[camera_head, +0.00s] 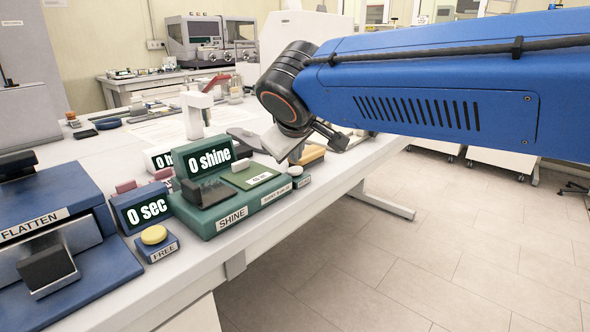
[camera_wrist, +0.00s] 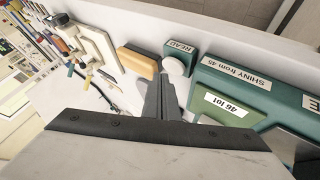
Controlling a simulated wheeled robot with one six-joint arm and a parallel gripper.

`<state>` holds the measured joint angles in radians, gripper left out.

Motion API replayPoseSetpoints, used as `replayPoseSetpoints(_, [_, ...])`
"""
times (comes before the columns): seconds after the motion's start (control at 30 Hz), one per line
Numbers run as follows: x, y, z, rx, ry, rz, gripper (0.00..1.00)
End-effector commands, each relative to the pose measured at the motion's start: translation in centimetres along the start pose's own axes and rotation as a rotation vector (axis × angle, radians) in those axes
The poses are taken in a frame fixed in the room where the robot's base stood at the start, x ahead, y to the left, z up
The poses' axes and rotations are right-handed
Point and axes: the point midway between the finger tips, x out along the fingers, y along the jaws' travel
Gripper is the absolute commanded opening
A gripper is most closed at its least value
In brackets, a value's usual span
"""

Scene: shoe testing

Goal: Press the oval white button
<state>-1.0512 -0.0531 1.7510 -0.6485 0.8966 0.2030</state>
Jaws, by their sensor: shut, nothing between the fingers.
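The white button (camera_wrist: 174,66) sits on a small green box labelled READ (camera_wrist: 181,48), beside the larger green shine device (camera_wrist: 235,85). In the head view the white button (camera_head: 295,171) is small, low under my arm. My gripper (camera_wrist: 160,80) is shut and empty. In the wrist view its fingertips appear right beside the button and overlap its near edge. I cannot tell whether they touch it. In the head view the fingers are mostly hidden behind my wrist.
A yellow-tan block (camera_wrist: 137,62) lies just left of the button in the wrist view. The blue timer (camera_head: 140,208) with a yellow button (camera_head: 154,235) and the blue FLATTEN machine (camera_head: 85,255) stand at left. The table edge and open floor lie to the right.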

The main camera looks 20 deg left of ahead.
Motion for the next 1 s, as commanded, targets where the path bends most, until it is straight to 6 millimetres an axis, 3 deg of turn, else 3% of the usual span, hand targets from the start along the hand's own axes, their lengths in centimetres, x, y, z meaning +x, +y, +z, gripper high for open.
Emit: replayPoseSetpoints(1.0, [0.75, -0.55, 0.55, 0.0, 0.0, 0.0, 0.0])
